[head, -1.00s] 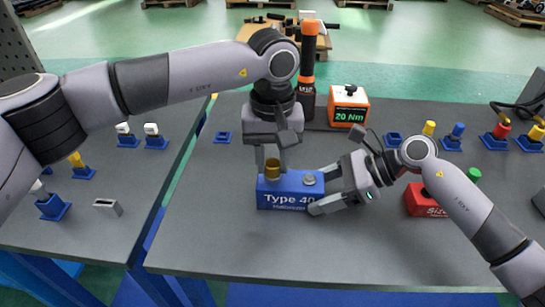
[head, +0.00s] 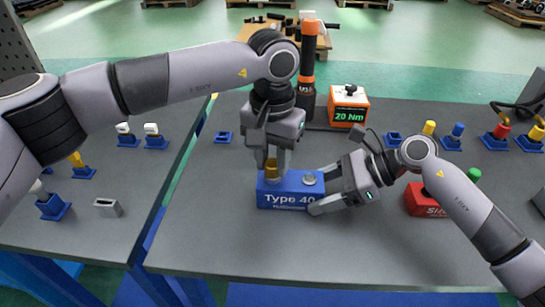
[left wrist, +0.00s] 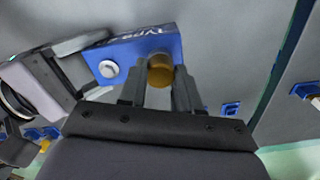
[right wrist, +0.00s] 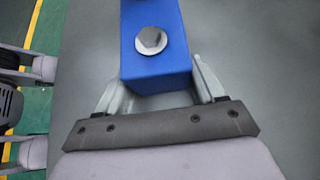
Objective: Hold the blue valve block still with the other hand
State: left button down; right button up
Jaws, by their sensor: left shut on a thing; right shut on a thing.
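The blue valve block (head: 290,198), marked "Type 40", sits on the grey table in front of me. A brass-coloured cap (head: 271,172) stands on its left part and a silver round fitting (head: 310,180) on its right part. My left gripper (head: 272,165) points down from above and is shut on the brass cap, which also shows between its fingers in the left wrist view (left wrist: 160,70). My right gripper (head: 325,192) comes from the right and is shut on the right end of the block. In the right wrist view its fingers (right wrist: 160,90) lie on both sides of the block.
A red block (head: 422,203) stands to the right, partly behind my right arm. An orange torque display (head: 348,105) reading "20 Nm" and a dark upright tool (head: 308,70) stand behind. Several coloured parts in blue holders line the right back. The table's front is clear.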

pick_arm(q)
jog(key=m, duration=0.5)
dwell(0.3)
jog(key=c, duration=0.7)
grip_release()
jog(key=shift+c, duration=0.8)
